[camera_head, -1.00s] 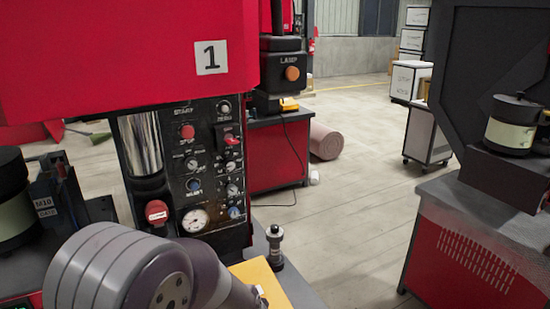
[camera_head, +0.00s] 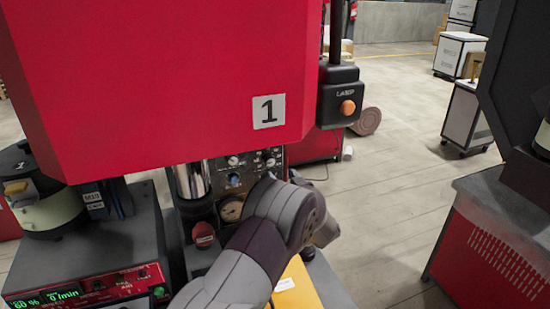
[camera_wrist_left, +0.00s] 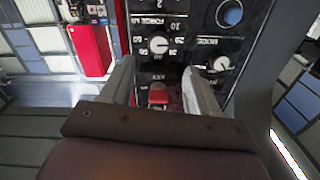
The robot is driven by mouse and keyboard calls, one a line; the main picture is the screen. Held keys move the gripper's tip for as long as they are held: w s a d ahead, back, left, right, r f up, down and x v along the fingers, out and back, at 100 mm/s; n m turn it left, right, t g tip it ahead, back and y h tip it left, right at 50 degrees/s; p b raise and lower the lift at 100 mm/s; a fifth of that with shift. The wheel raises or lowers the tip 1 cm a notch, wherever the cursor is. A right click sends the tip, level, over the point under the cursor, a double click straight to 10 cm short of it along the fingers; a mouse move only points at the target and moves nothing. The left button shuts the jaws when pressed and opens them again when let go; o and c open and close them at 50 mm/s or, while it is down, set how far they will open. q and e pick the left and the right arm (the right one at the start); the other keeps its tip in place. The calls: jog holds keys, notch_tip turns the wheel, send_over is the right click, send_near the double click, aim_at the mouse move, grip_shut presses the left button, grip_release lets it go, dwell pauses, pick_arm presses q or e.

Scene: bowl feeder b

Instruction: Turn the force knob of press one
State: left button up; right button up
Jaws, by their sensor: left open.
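Press one is the red machine marked 1 (camera_head: 170,80). Its black control panel (camera_head: 222,180) lies below the red housing, partly covered by my left arm in the head view. In the left wrist view a small knob with a white cap and a numbered dial (camera_wrist_left: 158,44) sits on the panel; its label is upside down and looks like the force one. My left gripper (camera_wrist_left: 160,82) is open, its two fingers pointing at the panel just short of that knob. A red-tipped switch (camera_wrist_left: 158,96) shows between the fingers. My right gripper is out of view.
Near the knob are another small knob (camera_wrist_left: 220,63) and a blue button (camera_wrist_left: 231,14). A red mushroom button (camera_head: 203,235) and a gauge (camera_head: 231,210) are on the press. Open floor (camera_head: 390,200) lies to the right.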

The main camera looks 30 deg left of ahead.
aim_at(271, 162)
pick_arm(q)
jog(key=p+x, duration=0.2)
jog(key=x, duration=0.5)
jog(key=shift+w+a+f, duration=0.1)
jog(key=shift+w+f, duration=0.05)
jog(key=shift+w, duration=0.05)
jog(key=shift+w+a, duration=0.1)
jog(key=shift+a, duration=0.05)
jog(key=c, duration=1)
